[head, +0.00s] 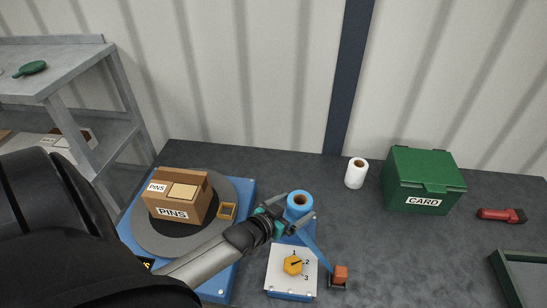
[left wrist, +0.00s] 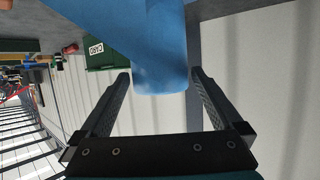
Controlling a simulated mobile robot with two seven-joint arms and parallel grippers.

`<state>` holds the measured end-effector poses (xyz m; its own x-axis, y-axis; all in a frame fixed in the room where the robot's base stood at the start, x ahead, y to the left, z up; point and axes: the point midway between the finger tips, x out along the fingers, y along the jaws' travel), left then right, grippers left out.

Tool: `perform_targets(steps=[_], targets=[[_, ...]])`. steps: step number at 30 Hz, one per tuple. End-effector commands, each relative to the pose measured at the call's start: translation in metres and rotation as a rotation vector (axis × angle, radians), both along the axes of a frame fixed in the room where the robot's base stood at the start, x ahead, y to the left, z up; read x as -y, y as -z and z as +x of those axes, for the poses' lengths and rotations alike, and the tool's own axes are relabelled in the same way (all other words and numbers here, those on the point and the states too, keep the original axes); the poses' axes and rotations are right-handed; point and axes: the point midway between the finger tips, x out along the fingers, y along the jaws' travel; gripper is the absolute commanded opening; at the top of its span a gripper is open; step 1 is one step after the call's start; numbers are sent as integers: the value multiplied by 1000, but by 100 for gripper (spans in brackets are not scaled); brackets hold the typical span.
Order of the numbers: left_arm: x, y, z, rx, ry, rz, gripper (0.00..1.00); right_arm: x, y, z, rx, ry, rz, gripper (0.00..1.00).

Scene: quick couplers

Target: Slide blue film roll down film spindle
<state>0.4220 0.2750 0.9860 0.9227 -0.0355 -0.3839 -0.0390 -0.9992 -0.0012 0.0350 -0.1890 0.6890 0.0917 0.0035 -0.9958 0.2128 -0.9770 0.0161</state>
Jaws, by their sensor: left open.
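I cannot make out the film spindle apart from the roll's core. My left gripper (head: 286,216) is open at the roll's left front side. In the left wrist view the roll (left wrist: 160,50) lies between the two spread fingers, with a gap visible beside the left finger. My right gripper is not in view.
A white box with a yellow dial (head: 292,266) stands in front of the roll, an orange block (head: 341,273) to its right. A PINS carton (head: 178,196) sits on a grey turntable at left. A white roll (head: 356,173) and green CARD box (head: 425,181) stand behind right.

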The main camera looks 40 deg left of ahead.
Motion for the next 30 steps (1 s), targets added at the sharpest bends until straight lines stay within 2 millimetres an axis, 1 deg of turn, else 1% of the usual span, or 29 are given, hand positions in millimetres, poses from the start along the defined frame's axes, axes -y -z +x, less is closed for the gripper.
perform_targets(steps=[1,9,15,21,30], targets=[[0,-3,-9,-2,0,0,100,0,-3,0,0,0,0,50],[-2,-20,-49,-1,0,1,100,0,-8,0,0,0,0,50],[-3,-31,-74,0,0,1,100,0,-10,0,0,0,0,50],[-3,-36,-86,2,0,1,100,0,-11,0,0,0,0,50],[-4,-38,-88,3,0,1,100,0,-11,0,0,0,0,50]])
